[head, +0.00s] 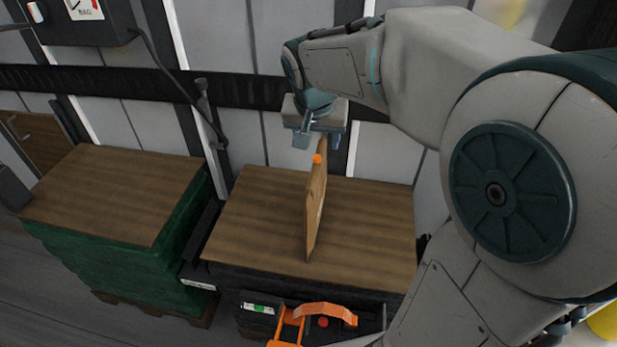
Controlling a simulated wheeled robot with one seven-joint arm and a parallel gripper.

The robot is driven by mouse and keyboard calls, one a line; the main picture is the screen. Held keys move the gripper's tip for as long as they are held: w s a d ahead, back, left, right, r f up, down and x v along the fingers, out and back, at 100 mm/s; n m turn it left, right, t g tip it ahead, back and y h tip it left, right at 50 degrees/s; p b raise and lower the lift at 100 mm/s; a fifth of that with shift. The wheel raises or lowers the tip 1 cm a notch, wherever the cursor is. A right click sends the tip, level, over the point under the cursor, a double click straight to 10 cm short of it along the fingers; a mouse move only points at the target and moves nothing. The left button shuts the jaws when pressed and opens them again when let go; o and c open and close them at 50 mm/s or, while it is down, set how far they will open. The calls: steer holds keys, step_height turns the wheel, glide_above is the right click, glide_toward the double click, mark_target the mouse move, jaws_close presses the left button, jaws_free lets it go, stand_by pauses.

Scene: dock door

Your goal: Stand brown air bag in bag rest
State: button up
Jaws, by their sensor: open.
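The brown air bag (315,205) is a thin flat panel seen nearly edge-on, with an orange spot near its top. It stands upright, slightly tilted in the picture, on the wood-topped load in the middle. My gripper (319,141) points down at the bag's top edge, with its fingers apart. The bag's top reaches up to the fingers; I cannot tell whether they touch it. I cannot make out a bag rest apart from the wooden top; the bag's far side is hidden.
The wooden top (250,215) is otherwise clear. A green-wrapped pallet load (120,200) stands to its left, with a narrow gap and a dark post (210,130) between. An orange handle (325,312) is at the front. A panelled wall (240,110) rises behind.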

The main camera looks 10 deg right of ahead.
mark_target(316, 159)
steer(key=x, duration=0.4)
steer(key=w+p+x, duration=0.1)
steer(key=x, duration=0.9)
steer(key=shift+w+a+r, duration=0.1)
steer(key=shift+w+r, duration=0.1)
steer(key=shift+w, duration=0.1)
jaws_close()
